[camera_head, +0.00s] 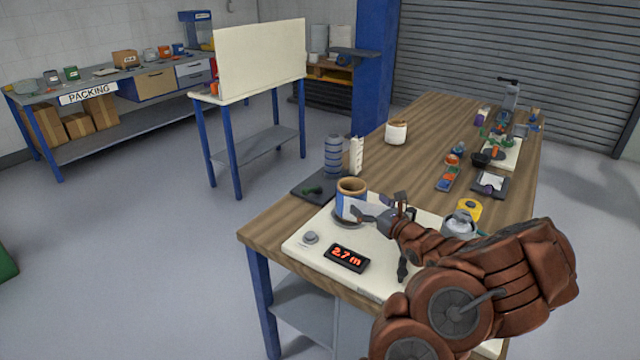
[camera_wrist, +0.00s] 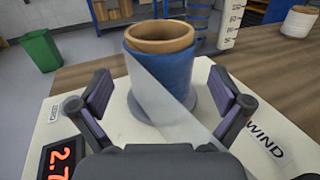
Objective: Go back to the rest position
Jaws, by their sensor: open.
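My gripper (camera_head: 378,212) is at the near end of the wooden table, beside a film roll (camera_head: 350,197) with a brown core and blue and white wrap. In the wrist view my gripper (camera_wrist: 160,112) is open, with one finger on each side of the roll (camera_wrist: 165,80) and gaps between the fingers and the roll. The roll stands upright on a round grey base on a cream board (camera_head: 310,255). A pale strip of film slants down across the roll's front. A black display (camera_head: 347,258) on the board reads 2.7 m.
A blue-grey ringed roll (camera_head: 333,155) and a white scale post (camera_head: 356,156) stand just behind. A white roll (camera_head: 396,132) stands farther back. Small parts and tools line the table's right side. A yellow ring (camera_head: 468,208) lies near my arm. The floor at left is open.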

